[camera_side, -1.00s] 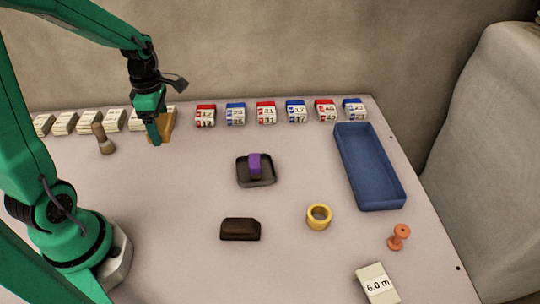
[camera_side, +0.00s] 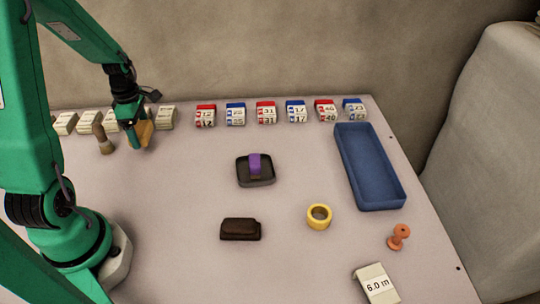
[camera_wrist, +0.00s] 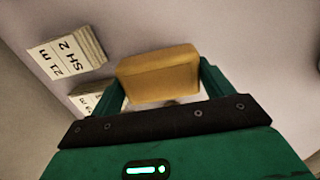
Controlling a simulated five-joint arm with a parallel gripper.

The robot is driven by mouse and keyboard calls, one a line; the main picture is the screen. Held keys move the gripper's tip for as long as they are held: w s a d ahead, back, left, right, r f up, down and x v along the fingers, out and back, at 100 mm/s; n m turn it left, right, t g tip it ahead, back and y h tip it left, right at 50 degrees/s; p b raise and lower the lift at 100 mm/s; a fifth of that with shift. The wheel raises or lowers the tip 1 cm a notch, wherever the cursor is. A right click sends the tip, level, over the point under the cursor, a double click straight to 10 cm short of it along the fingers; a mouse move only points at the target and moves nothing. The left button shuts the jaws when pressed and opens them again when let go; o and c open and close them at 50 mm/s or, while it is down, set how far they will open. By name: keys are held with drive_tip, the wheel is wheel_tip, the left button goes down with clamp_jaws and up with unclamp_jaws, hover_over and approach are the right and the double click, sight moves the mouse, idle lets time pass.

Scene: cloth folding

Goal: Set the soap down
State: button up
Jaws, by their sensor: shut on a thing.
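The soap, a tan-yellow block (camera_side: 147,131), is in my gripper (camera_side: 140,138) at the back left of the table (camera_side: 190,175). In the wrist view the soap (camera_wrist: 158,72) sits between the two green fingers of my gripper (camera_wrist: 160,84), which is shut on it. The soap is close to the table top in the side view. I cannot tell whether its underside touches the table. The fingers hide part of it.
White label stacks (camera_side: 66,123) stand at the back left, beside a brown-and-grey peg (camera_side: 103,140). Red and blue number blocks (camera_side: 265,113) line the back. A dark dish (camera_side: 256,180) holds a purple item (camera_side: 254,164). A blue tray (camera_side: 391,196) lies right. Open table lies in front of my gripper.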

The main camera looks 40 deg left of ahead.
sight(139, 128)
drive_tip(key=shift+f, duration=1.95)
drive_tip(key=shift+f, duration=0.15)
drive_tip(key=o, duration=1)
drive_tip(key=shift+o, duration=0.2)
wheel_tip(139, 128, up, 12)
drive_tip(key=shift+r, duration=0.15)
